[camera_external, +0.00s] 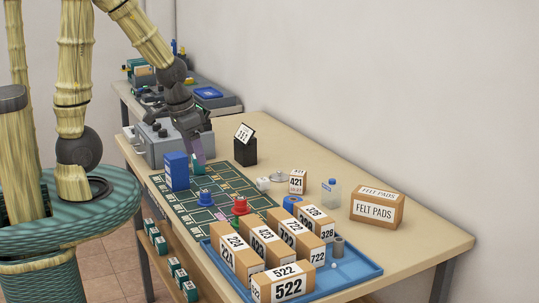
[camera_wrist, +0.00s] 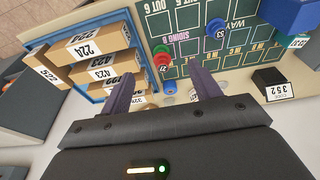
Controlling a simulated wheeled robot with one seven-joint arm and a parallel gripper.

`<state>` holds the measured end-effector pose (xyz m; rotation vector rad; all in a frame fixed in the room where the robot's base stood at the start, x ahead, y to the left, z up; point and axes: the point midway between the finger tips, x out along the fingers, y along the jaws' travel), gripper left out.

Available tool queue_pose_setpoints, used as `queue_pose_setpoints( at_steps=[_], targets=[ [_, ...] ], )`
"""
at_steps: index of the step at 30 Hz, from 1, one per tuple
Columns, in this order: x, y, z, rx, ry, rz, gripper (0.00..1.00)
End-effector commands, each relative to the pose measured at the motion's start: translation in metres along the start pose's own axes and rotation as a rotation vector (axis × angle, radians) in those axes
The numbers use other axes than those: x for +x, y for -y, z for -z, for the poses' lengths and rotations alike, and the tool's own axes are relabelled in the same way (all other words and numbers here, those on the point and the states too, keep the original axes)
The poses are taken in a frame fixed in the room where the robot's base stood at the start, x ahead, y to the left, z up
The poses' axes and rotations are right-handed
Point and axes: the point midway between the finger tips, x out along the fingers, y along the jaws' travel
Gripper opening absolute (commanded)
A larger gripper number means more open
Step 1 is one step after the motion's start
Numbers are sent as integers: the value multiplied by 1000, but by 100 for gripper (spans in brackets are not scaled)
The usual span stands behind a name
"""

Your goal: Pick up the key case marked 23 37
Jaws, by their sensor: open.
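A small teal case (camera_external: 199,168) stands on the green marked board, just right of the blue block and under my gripper. In the wrist view a teal case with a white label (camera_wrist: 298,41) shows at the upper right, by the blue block; its number is too small to read surely. Several similar teal cases with white labels (camera_external: 161,245) sit on the lower shelf, also unreadable, so I cannot tell which is marked 23 37. My gripper (camera_external: 198,154) is open, close above or beside the case on the board. In the wrist view the space between my fingers (camera_wrist: 165,82) holds nothing.
The blue block (camera_external: 176,171) stands close left of the case. Blue (camera_external: 205,198) and red (camera_external: 240,206) pieces stand on the board (camera_external: 188,210). A black holder (camera_external: 245,151) is to the right. A blue tray (camera_external: 364,277) with numbered boxes fills the near end.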

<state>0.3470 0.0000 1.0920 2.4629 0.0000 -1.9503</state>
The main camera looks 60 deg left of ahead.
Motion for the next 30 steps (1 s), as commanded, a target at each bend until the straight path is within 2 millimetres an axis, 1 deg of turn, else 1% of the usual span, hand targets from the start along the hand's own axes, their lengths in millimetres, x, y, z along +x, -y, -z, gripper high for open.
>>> queue_pose_setpoints(
  at_steps=[11, 13, 22, 26, 30],
  targets=[
    [0, 0, 0, 0, 0, 0, 62],
    [0, 0, 0, 0, 0, 0, 73],
    [-1, 0, 0, 0, -1, 0, 73],
    [-11, 0, 4, 0, -5, 0, 73],
    [-32, 0, 9, 0, -7, 0, 73]
  ],
)
